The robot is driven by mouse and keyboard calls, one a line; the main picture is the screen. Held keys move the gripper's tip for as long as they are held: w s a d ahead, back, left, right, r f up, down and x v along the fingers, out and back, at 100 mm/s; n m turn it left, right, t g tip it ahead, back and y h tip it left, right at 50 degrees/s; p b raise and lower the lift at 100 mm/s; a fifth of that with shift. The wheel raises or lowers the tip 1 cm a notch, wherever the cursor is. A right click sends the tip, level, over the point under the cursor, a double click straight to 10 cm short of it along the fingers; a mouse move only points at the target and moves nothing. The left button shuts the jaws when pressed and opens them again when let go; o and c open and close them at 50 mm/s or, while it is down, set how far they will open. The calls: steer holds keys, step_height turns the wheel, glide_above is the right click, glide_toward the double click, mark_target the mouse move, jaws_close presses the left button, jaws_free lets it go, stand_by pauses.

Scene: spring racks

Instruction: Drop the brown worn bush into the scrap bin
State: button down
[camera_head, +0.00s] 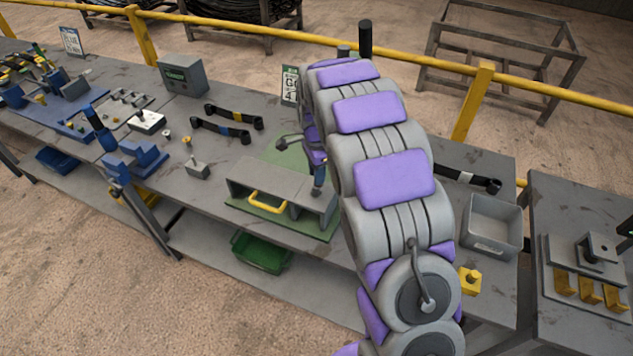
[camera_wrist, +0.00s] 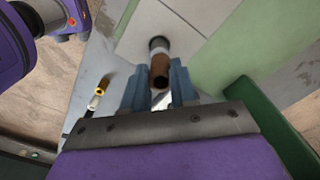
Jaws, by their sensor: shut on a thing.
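The brown bush (camera_wrist: 159,70) is a short hollow tube in the wrist view. My gripper (camera_wrist: 159,88) is shut on it, with one blue-grey finger on each side. A grey round part with a dark rim (camera_wrist: 158,45) is just beyond the bush; I cannot tell whether they touch. In the head view my gripper (camera_head: 318,178) is partly hidden by my arm, above the right end of a grey block on a green mat, and the bush cannot be made out. No label shows which container is the scrap bin. A grey open bin (camera_head: 488,243) stands on the bench to the right.
A green bin (camera_head: 262,253) sits on the lower shelf. The grey block (camera_head: 240,175) has a yellow handle (camera_head: 267,202). Yellow (camera_wrist: 102,85) and white (camera_wrist: 94,103) bushes lie left in the wrist view. A yellow rail (camera_head: 270,37) runs along the back.

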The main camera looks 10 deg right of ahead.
steer(key=shift+a+r+p, duration=0.25)
steer(key=shift+r+p, duration=0.2)
steer(key=shift+r, duration=0.6)
steer(key=shift+d+r+p, duration=0.1)
steer(key=shift+r+p, duration=0.55)
steer(key=shift+r, duration=0.7)
